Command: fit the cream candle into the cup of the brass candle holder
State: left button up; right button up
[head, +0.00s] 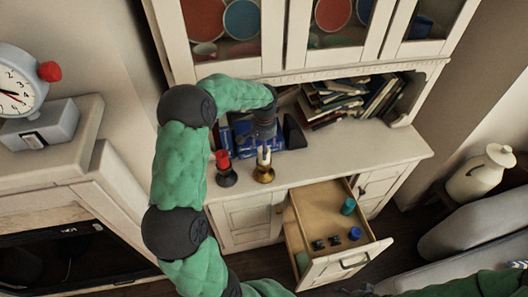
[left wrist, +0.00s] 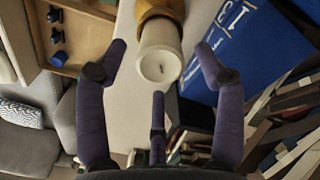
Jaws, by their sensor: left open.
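The cream candle (head: 264,155) stands over the brass candle holder (head: 264,175) on the cabinet counter. In the left wrist view the candle's (left wrist: 160,62) round top faces the camera, and its far end meets the brass holder (left wrist: 162,10). It looks lodged in the cup; how deep I cannot tell. My left gripper (head: 265,137) is above the candle, pointing down. In the left wrist view its fingers (left wrist: 160,75) are spread around the candle top with visible gaps, holding nothing. My right gripper is out of view; only part of that arm (head: 490,284) shows.
A red candle (head: 222,160) in a dark holder (head: 227,179) stands left of the brass one. A blue box (head: 240,136) is behind, with books (head: 345,98) farther right. An open drawer (head: 322,218) holding small items juts out below the counter. The counter's right part is clear.

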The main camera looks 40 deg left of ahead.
pick_arm(q)
notch_tip(320, 180, up, 7)
jog(key=shift+r+p, duration=0.2)
jog(key=shift+p, duration=0.3)
dwell(0.3)
